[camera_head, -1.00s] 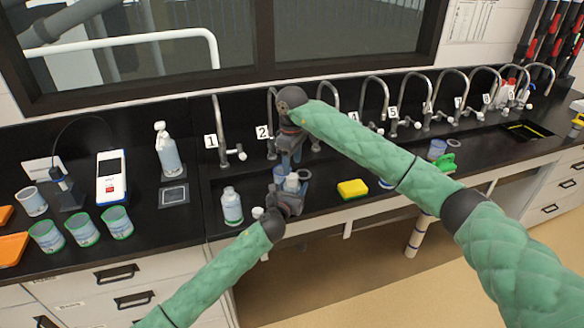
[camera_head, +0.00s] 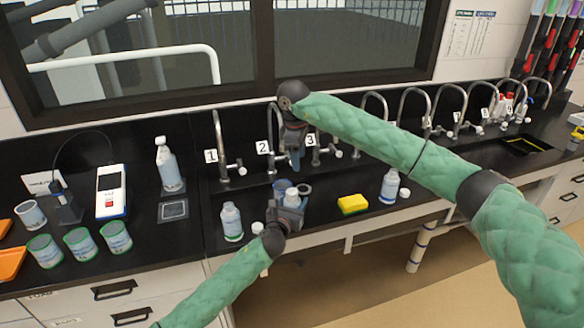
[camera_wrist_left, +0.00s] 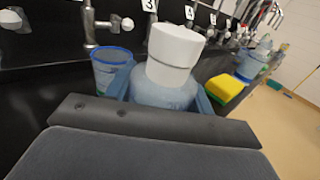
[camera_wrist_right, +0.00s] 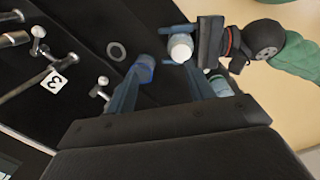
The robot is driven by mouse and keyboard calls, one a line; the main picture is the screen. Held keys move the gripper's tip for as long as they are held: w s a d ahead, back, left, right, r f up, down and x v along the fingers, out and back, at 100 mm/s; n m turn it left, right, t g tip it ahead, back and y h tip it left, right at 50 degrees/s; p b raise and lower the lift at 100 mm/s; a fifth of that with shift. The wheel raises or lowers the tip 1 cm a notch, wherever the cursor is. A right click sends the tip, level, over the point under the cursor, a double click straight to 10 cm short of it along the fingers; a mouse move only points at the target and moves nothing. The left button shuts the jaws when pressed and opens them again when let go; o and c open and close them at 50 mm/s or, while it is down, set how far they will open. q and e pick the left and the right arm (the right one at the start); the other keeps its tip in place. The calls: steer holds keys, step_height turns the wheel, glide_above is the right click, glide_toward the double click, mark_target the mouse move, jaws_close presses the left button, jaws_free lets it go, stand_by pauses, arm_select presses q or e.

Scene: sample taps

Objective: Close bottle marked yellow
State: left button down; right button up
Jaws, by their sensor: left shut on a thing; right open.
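My left gripper (camera_head: 287,203) is shut on a translucent bottle (camera_wrist_left: 165,92) with a white cap (camera_wrist_left: 172,48) on its neck. The bottle is upright at the sink's front. In the right wrist view the cap (camera_wrist_right: 180,47) shows from above. No yellow mark shows on this bottle. My right gripper (camera_head: 294,158) is open and empty above it, fingers pointing down; in its own view (camera_wrist_right: 160,85) the fingers are apart, clear of the cap. A bottle with a green band (camera_head: 231,222) stands uncapped at left, a loose white cap (camera_head: 257,228) beside it.
A blue-rimmed cup (camera_wrist_left: 112,65) stands next to the held bottle. A grey ring (camera_wrist_right: 116,51) lies nearby. A yellow sponge (camera_head: 352,204), another bottle (camera_head: 389,187) and its loose cap (camera_head: 404,192) are right. Numbered taps line the back; cups (camera_head: 80,243) stand left.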

steer(key=n, duration=0.6)
steer(key=s+f+n, duration=0.1)
steer(key=n, duration=0.6)
steer(key=f+n, duration=0.1)
steer(key=n, duration=0.5)
steer(key=shift+s+a+g, duration=0.2)
steer(key=shift+a+g, duration=0.05)
steer(key=shift+g, duration=0.15)
steer(key=n, duration=0.3)
steer(key=shift+s+a+f, duration=0.1)
steer(key=shift+f, duration=0.1)
steer(key=n, duration=0.4)
steer(key=shift+s+a+f+n, duration=0.1)
steer(key=shift+a+n, duration=0.05)
steer(key=shift+n, duration=0.15)
steer(key=n, duration=0.4)
steer(key=shift+s+a+y, duration=0.1)
steer(key=shift+a+y, duration=0.05)
steer(key=shift+y, duration=0.15)
steer(key=n, duration=0.5)
steer(key=shift+a+n, duration=0.15)
steer(key=shift+n, duration=0.25)
steer(key=n, duration=0.5)
steer(key=shift+a+n, duration=0.15)
steer(key=shift+n, duration=0.25)
steer(key=n, duration=0.4)
steer(key=shift+n, duration=0.4)
